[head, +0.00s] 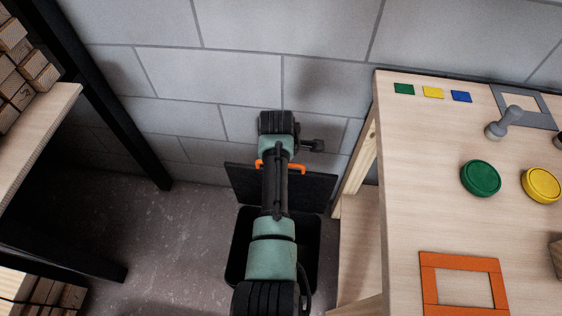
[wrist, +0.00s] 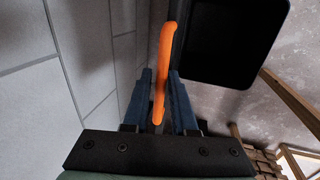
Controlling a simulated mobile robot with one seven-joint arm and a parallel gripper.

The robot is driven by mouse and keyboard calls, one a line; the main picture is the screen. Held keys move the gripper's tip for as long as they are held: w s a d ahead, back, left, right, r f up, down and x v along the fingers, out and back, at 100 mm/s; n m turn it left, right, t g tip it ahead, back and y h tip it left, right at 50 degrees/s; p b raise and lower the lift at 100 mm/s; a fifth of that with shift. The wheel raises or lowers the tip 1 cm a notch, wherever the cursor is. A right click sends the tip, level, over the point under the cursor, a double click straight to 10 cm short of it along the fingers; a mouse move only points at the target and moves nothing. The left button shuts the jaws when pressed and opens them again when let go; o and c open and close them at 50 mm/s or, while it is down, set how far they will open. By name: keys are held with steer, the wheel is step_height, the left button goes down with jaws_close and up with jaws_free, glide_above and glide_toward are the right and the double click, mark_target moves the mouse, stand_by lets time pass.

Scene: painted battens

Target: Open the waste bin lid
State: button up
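The waste bin (head: 238,255) is a dark box on the floor by the wall, with its dark opening showing on both sides of my arm. Its black lid (head: 312,188) stands raised, near upright, at the bin's wall side; the wrist view shows it nearly edge-on (wrist: 184,38). An orange handle (head: 296,168) is on the lid; in the wrist view the handle (wrist: 164,65) runs between my blue fingers. My gripper (wrist: 161,88) is closed to about the handle's thickness, shut on it. In the head view my arm hides the fingers and the handle's middle.
A wooden workbench (head: 407,185) stands close on the right with green and yellow round pieces, an orange frame (head: 427,283) and coloured tiles. A block wall (head: 205,80) is close behind the lid. A rack with wooden battens (head: 20,70) stands left; the floor (head: 180,235) between is clear.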

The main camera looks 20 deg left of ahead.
steer(key=shift+o, duration=1)
steer(key=shift+r, duration=0.1)
steer(key=a+p+v, duration=0.1)
steer(key=p+v, duration=0.1)
steer(key=v, duration=1)
steer(key=shift+s+d+r, duration=0.2)
steer(key=shift+d+r, duration=0.15)
steer(key=shift+d, duration=0.15)
